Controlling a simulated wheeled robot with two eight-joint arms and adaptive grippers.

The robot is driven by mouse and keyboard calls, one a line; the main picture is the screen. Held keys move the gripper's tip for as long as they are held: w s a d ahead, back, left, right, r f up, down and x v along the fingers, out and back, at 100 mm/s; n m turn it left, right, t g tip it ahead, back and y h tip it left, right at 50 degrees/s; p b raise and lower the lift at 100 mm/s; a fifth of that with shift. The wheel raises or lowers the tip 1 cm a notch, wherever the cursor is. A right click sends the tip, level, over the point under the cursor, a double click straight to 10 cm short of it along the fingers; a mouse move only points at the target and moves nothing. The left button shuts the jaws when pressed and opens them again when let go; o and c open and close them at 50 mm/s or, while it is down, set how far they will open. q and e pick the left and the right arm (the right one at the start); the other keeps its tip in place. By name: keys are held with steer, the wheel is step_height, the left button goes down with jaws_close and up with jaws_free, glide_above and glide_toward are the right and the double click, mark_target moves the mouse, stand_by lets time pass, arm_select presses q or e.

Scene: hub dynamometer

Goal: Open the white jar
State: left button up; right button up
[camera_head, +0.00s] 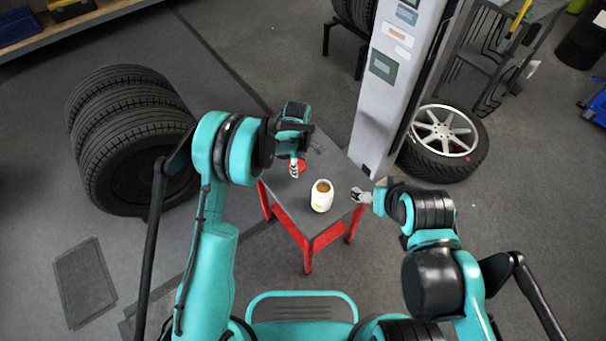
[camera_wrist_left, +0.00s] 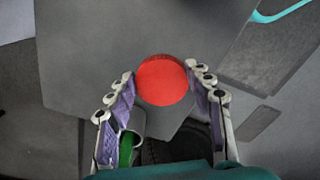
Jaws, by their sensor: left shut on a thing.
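The white jar (camera_head: 321,196) stands upright near the front right of the small table, its top uncovered and brownish inside. My left gripper (camera_head: 295,168) is behind and left of the jar, apart from it. It is shut on a round red lid (camera_head: 300,164), which also shows between the fingertips in the left wrist view (camera_wrist_left: 163,80). My right gripper (camera_head: 360,195) is just right of the jar, at the table's right edge. Its fingers are too small to show whether they are open or shut.
The small grey-topped table (camera_head: 285,195) has red legs. A white pillar (camera_head: 385,100) rises close behind its right side. Stacked tyres (camera_head: 125,130) stand at left, and a wheel (camera_head: 442,140) lies right of the pillar. The tabletop's left part is clear.

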mark_target(299, 180)
arm_select(q)
step_height(299, 180, down, 8)
steer(key=b, duration=0.2)
steer(key=shift+b, duration=0.4)
steer(key=shift+r, duration=0.1)
steer(key=o, duration=1.3)
